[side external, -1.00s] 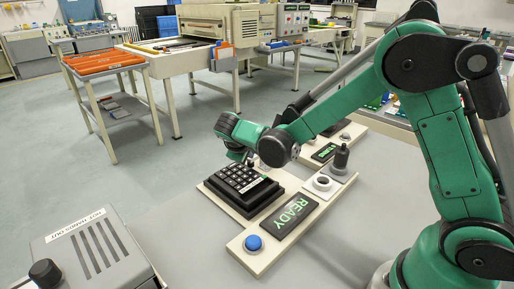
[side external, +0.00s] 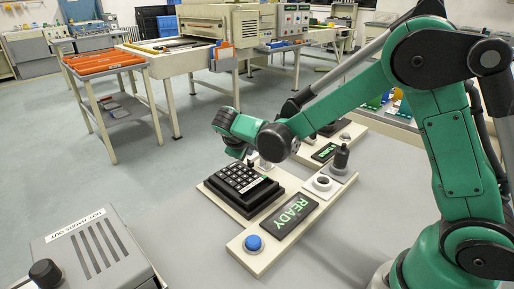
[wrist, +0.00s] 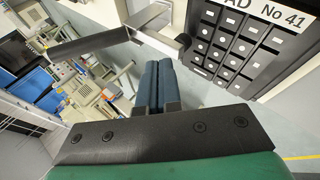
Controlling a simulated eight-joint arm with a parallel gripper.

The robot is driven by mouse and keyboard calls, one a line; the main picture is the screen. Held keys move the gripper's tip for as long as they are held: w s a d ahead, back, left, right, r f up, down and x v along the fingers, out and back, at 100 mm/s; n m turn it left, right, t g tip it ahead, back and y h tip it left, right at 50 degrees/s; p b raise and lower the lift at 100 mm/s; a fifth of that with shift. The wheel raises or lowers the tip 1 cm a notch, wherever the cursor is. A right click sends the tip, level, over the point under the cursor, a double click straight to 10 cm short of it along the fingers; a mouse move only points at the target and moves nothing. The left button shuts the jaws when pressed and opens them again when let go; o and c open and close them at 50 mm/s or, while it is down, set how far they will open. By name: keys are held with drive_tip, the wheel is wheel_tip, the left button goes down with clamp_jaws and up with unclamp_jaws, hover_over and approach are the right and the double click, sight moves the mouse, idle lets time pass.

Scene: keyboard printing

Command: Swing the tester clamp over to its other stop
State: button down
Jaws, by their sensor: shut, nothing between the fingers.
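The tester clamp shows in the wrist view as a pale metal bracket (wrist: 150,20) with a long dark grip (wrist: 88,45) reaching left. The bracket's other end lies beside the black keypad (wrist: 235,45), marked "No 41". The keypad (side external: 240,182) sits in a black holder on a cream base in the side view. My gripper (wrist: 158,64) is shut and empty, its blue fingers side by side just below the bracket. I cannot tell if they touch it. In the side view my gripper (side external: 248,162) is over the keypad's far edge, and the clamp is mostly hidden there.
A READY display (side external: 290,217), a blue button (side external: 254,243) and a black knob (side external: 341,157) are on the cream panel beside the keypad. A grey slotted box (side external: 92,250) stands front left.

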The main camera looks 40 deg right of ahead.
drive_tip(key=v, duration=1.1)
drive_tip(key=shift+w+a+r, duration=0.15)
drive_tip(key=shift+w+r, duration=0.05)
drive_tip(key=shift+r, duration=0.35)
